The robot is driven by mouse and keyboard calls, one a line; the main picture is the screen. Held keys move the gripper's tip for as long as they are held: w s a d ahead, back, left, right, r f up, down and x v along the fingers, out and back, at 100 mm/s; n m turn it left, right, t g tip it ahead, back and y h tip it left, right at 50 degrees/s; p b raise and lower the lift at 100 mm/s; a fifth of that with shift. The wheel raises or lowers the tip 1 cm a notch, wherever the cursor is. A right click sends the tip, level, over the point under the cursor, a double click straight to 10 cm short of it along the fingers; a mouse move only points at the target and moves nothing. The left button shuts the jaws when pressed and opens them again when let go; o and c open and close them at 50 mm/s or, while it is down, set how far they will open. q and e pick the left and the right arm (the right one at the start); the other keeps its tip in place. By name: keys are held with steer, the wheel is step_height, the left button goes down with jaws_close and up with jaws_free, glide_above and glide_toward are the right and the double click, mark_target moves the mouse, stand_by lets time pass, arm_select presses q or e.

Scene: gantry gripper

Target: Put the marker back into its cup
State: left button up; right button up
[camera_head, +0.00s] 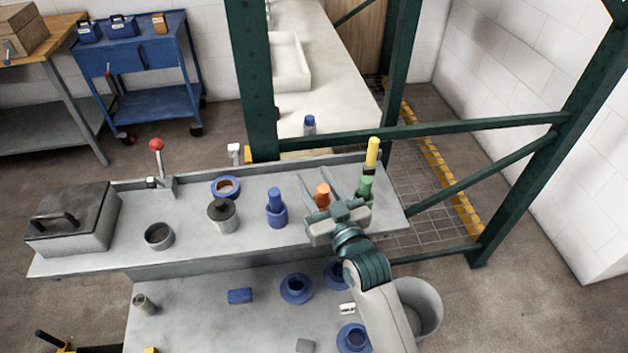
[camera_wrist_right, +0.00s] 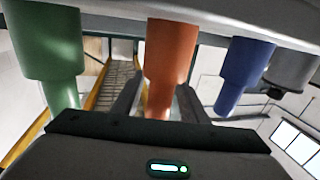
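An orange marker in an orange cup (camera_head: 322,199) stands upright on the grey raised shelf (camera_head: 175,215); it also shows upside down in the right wrist view (camera_wrist_right: 170,52). My right gripper (camera_head: 322,186) is open, with one finger on each side of the narrow orange part. In the right wrist view, gaps show between the fingers (camera_wrist_right: 158,102) and the orange piece. A blue cup with a narrower blue piece (camera_head: 276,211) stands to the left. A green one (camera_head: 365,190) stands to the right, partly hidden by my gripper. My left gripper is not in view.
A yellow-and-black cylinder (camera_head: 371,156) rises above the green piece; I cannot tell whether they touch. A grey can (camera_head: 222,215), a blue tape ring (camera_head: 226,187) and a lidded box (camera_head: 75,218) sit on the shelf. Green gantry posts (camera_head: 252,80) stand behind.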

steer(key=b+v, duration=0.3)
steer(key=v, duration=0.8)
steer(key=shift+s, duration=0.3)
steer(key=shift+d, duration=0.15)
